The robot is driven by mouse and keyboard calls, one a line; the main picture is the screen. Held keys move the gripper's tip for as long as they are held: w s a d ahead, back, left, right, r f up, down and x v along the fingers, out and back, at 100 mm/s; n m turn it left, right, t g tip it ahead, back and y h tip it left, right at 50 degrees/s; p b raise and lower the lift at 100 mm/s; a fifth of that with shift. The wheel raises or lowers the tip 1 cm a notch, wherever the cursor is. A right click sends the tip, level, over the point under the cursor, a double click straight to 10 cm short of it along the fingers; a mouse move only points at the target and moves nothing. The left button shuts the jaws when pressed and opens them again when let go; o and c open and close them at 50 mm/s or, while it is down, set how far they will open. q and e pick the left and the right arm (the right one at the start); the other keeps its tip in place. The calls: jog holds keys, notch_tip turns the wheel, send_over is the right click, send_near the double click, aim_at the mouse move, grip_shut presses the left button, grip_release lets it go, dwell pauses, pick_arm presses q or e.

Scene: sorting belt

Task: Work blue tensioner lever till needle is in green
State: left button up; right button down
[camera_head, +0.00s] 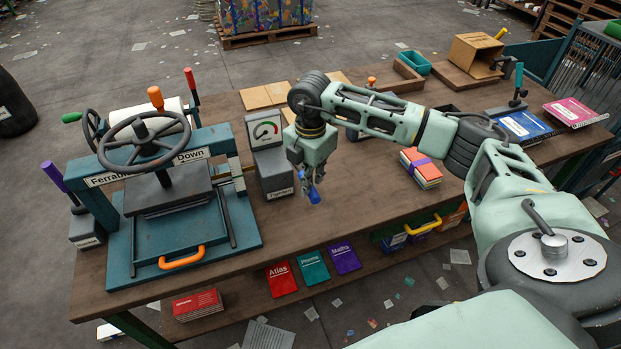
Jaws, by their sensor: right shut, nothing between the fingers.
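The tensioner (274,172) is a grey box with a label on its front, standing on the bench right of the press. Its dial gauge (265,131) sits on top, with a white face, a red part and a dark needle. The needle's exact place against the colours is too small to tell. The blue lever (314,196) shows its tip at the right of the box; the rest is hidden behind my gripper. My right gripper (308,185) points down, shut and empty, right at the lever's blue end. Whether they touch I cannot tell. My left gripper is out of view.
A teal press (190,240) with a black handwheel (146,141) and orange handle (182,258) stands to the left. The bench (335,240) is bare in front of the tensioner.

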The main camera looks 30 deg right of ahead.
aim_at(311, 193)
jog(key=shift+f+b, duration=1.6)
jog(key=shift+f, duration=0.8)
notch_tip(311, 193, up, 6)
jog(key=p, duration=0.4)
notch_tip(311, 193, up, 9)
jog(key=p, duration=0.6)
jog(key=shift+f, duration=0.2)
jog(key=shift+w, duration=0.1)
